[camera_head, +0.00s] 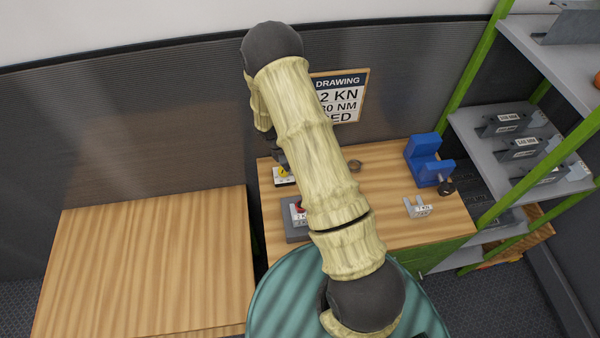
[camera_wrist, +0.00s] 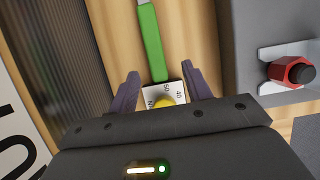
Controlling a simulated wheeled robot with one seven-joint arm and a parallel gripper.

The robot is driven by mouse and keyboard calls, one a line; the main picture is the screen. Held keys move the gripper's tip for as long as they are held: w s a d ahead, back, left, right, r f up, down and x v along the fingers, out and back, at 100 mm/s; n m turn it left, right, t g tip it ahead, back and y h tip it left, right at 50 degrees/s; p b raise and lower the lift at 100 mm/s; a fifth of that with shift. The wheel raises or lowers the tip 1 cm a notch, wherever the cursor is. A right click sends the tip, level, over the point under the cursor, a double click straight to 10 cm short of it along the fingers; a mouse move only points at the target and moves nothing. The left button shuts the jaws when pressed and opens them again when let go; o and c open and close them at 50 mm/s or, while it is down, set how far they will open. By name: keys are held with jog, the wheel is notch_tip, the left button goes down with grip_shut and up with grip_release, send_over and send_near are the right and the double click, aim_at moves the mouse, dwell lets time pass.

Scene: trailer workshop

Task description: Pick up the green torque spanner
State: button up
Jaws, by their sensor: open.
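The green torque spanner shows in the wrist view as a long green bar (camera_wrist: 151,42) running up from a white plate (camera_wrist: 151,92) with numbers and a yellow knob (camera_wrist: 165,101). Whether the plate is part of the spanner I cannot tell. My gripper (camera_wrist: 166,73) is open, one dark finger on each side of the bar's lower end and the plate. Contact with either finger is not visible. In the head view my gripper (camera_head: 280,158) is just above the yellow knob and white plate (camera_head: 285,181); the green bar is hidden there.
A grey block (camera_head: 292,233) with a red and black fitting (camera_wrist: 292,72) stands close to the right in the wrist view. A blue fixture (camera_head: 425,160) and grey bracket (camera_head: 418,207) stand right on the wooden bench (camera_head: 385,225). The left bench (camera_head: 150,260) is clear.

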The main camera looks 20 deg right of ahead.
jog(key=shift+w+d+f+p, duration=0.1)
jog(key=shift+d+f+p, duration=0.25)
jog(key=shift+f+p, duration=0.2)
jog(key=shift+p+x, duration=0.75)
jog(key=shift+x, duration=1.2)
jog(key=shift+w+d, duration=0.1)
jog(key=shift+w, duration=0.1)
jog(key=shift+s, duration=0.1)
jog(key=shift+r, duration=0.1)
grip_shut()
